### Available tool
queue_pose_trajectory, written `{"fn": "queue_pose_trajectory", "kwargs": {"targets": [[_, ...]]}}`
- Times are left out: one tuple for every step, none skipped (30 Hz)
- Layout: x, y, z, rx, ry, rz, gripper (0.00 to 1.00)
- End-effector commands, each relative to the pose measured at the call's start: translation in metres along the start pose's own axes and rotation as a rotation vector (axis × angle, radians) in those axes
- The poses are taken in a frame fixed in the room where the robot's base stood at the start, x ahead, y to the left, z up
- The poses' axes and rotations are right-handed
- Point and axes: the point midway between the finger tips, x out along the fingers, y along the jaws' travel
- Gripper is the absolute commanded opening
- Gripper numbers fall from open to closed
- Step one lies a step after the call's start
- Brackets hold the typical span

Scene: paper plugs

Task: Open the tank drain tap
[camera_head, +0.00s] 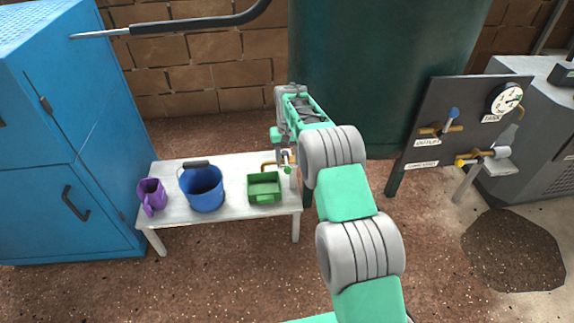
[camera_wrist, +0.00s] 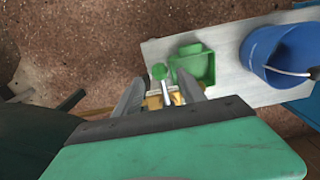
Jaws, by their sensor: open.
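The tank (camera_head: 375,75) is a large dark green cylinder at the back centre. A brass drain tap (camera_head: 269,164) shows low beside it in the head view, partly hidden by my gripper (camera_head: 284,158). The tap has a pale lever with a green knob (camera_head: 287,171). In the wrist view, the green knob (camera_wrist: 158,71) and its lever lie between the two fingers of my gripper (camera_wrist: 160,90), with brass parts (camera_wrist: 154,102) of the tap just behind. My gripper is open around the lever. I cannot tell whether either finger touches it.
A white bench (camera_head: 230,214) holds a green tray (camera_head: 264,199), a blue bucket (camera_head: 203,192) and a purple jug (camera_head: 151,196). A blue cabinet (camera_head: 60,140) stands left. A dark panel (camera_head: 436,112) with a gauge and taps stands right. A dark wet patch (camera_head: 513,250) marks the floor.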

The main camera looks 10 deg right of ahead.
Motion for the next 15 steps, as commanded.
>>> {"fn": "queue_pose_trajectory", "kwargs": {"targets": [[0.001, 0.000, 0.000, 0.000, -0.001, 0.000, 0.47], [0.002, 0.000, 0.000, 0.000, -0.001, 0.000, 0.47], [0.004, 0.000, 0.000, 0.000, -0.001, 0.000, 0.47], [0.006, 0.000, 0.000, 0.000, -0.001, 0.000, 0.47], [0.007, 0.000, 0.000, 0.000, -0.001, 0.000, 0.47], [0.010, 0.000, 0.000, 0.000, -0.001, 0.000, 0.47], [0.012, 0.000, 0.000, 0.000, -0.001, 0.000, 0.47], [0.013, 0.000, 0.000, 0.000, -0.001, 0.000, 0.47], [0.016, 0.000, 0.000, 0.000, -0.001, 0.000, 0.47], [0.018, 0.000, 0.000, 0.000, 0.000, 0.000, 0.47], [0.019, 0.000, 0.000, 0.000, 0.000, 0.000, 0.47], [0.022, 0.000, 0.000, 0.000, 0.000, 0.000, 0.47], [0.024, 0.000, 0.000, 0.000, 0.000, 0.000, 0.47], [0.025, 0.000, 0.000, 0.000, 0.000, 0.000, 0.47], [0.028, 0.000, 0.000, 0.000, 0.000, 0.000, 0.47]]}}
